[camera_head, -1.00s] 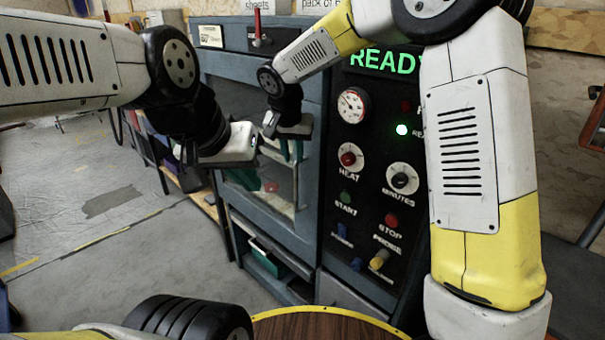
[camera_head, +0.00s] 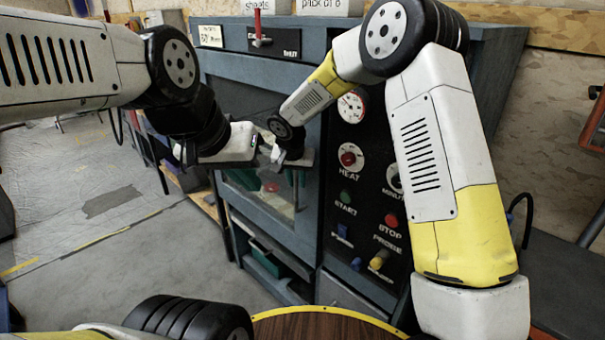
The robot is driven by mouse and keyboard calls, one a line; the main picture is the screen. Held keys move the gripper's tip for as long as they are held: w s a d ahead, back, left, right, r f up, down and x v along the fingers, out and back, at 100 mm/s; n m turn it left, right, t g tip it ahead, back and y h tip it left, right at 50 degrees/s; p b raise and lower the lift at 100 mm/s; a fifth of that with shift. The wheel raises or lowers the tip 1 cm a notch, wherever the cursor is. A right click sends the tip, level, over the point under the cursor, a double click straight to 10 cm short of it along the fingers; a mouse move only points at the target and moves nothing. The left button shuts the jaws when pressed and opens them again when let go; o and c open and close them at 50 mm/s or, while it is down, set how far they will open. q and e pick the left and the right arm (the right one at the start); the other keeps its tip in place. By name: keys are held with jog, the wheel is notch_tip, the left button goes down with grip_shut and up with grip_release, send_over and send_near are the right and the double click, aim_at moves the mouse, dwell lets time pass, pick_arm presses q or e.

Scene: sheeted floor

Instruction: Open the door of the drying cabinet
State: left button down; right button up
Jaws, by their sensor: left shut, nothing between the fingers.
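The drying cabinet (camera_head: 395,60) is a blue-grey box with a dark control panel on its right part. Its windowed door (camera_head: 270,218) fills the left part and shows no clear gap at its edges. My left gripper (camera_head: 236,168) is in front of the door's left part, shut and empty, its fingers mostly hidden by its hand. My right gripper (camera_head: 296,182) is in front of the door's right side, fingers pointing down; I cannot tell whether it touches the door or is open. No door handle shows clearly. The two hands are very close together.
The panel carries a gauge (camera_head: 351,107), a heat knob (camera_head: 349,156) and several buttons. A red lever (camera_head: 258,28) stands on the cabinet's upper front. An open shelf (camera_head: 268,262) lies below the door. The floor (camera_head: 110,245) at left is clear.

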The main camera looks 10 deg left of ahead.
grip_shut()
dwell(1.4)
